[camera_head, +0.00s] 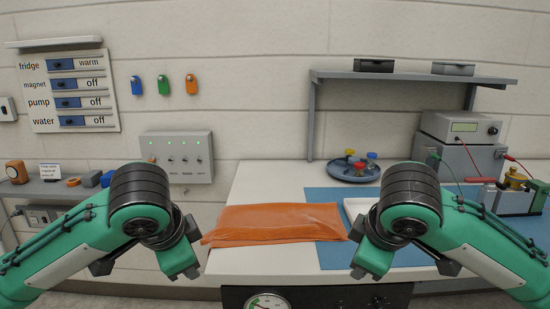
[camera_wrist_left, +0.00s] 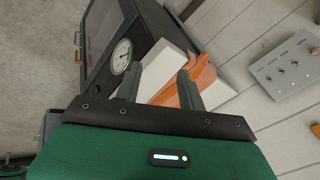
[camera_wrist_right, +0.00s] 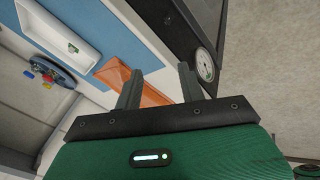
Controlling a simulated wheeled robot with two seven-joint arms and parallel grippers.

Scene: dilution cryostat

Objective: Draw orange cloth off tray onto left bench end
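The orange cloth (camera_head: 275,223) lies spread and slightly creased over the left end of the white bench (camera_head: 262,182). Its left corner reaches past the bench edge. The white tray (camera_head: 354,205) is mostly behind my right arm in the head view; the right wrist view shows it on the blue mat, clear of the cloth, with a small item inside. My left gripper (camera_wrist_left: 157,80) is open, left of the cloth, which shows beyond its fingers. My right gripper (camera_wrist_right: 160,80) is open, near the cloth's right end, with cloth showing beyond its fingers. Neither appears to hold it.
A round blue tray (camera_head: 353,169) with coloured items stands behind the blue mat (camera_head: 325,200). A grey shelf (camera_head: 415,77) is above. Instruments (camera_head: 460,145) stand at the right. A gauge (camera_head: 268,303) is on the front below the bench.

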